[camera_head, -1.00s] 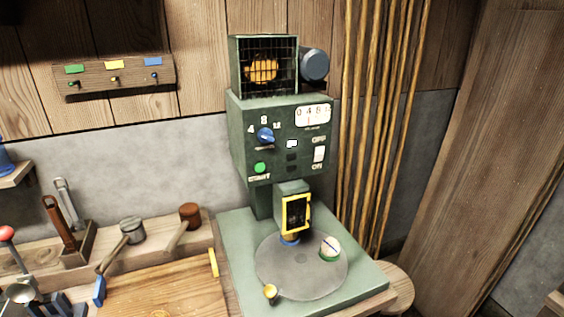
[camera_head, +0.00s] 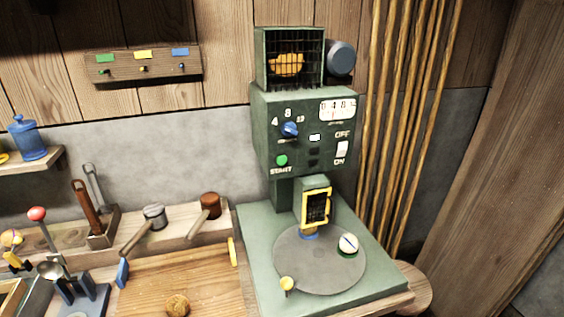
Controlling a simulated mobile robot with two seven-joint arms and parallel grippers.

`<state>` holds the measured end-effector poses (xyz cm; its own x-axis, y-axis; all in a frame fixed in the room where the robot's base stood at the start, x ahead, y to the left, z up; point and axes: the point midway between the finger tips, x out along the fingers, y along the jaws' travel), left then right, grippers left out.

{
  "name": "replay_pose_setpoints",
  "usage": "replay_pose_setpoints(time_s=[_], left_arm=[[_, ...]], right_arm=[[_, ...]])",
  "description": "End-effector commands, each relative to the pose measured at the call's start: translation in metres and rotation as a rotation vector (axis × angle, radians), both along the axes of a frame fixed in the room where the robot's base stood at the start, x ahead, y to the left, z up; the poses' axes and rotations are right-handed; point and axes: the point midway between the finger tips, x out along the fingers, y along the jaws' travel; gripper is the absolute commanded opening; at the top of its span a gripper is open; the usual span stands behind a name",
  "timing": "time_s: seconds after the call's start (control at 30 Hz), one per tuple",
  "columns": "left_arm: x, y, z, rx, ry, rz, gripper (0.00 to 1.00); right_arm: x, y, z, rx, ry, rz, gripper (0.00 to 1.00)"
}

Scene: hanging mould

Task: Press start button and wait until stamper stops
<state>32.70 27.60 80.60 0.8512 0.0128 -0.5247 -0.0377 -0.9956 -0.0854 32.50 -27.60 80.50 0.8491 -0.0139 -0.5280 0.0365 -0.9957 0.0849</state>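The stamper (camera_head: 300,130) is a tall green machine standing on a green base in the middle of the head view. Its green start button (camera_head: 282,160) is at the lower left of the front panel, above the word START. A blue knob (camera_head: 289,130) points among the marks 4, 8 and a third number. A white ON/OFF switch (camera_head: 342,149) is at the right of the panel. The yellow-framed stamping head (camera_head: 316,207) hangs over a round grey plate (camera_head: 320,262). Neither of my grippers is in view.
A wooden board (camera_head: 190,280) lies left of the machine, with a round brown piece (camera_head: 177,306) on it. Tall wooden poles (camera_head: 410,120) stand at the right. A wall rack (camera_head: 143,64) holds small coloured tags.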

Motion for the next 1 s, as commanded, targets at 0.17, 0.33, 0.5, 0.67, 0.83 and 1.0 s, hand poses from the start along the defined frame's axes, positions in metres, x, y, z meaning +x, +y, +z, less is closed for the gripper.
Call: replay_pose_setpoints(time_s=[0.17, 0.33, 0.5, 0.67, 0.83, 1.0], left_arm=[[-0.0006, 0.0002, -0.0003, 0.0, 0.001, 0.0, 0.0], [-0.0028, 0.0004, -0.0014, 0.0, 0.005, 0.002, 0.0], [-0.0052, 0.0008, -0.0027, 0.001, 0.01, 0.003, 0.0], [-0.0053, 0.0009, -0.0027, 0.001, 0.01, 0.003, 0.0], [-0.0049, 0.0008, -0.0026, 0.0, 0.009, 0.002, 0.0], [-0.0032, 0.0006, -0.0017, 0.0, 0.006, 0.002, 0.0]], right_arm=[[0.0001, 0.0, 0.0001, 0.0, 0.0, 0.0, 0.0], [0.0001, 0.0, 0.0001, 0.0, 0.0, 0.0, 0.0], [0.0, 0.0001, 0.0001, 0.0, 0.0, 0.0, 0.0], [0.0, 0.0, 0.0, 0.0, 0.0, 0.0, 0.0], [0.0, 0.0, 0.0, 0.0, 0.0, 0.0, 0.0], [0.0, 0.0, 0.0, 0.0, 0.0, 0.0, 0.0]])
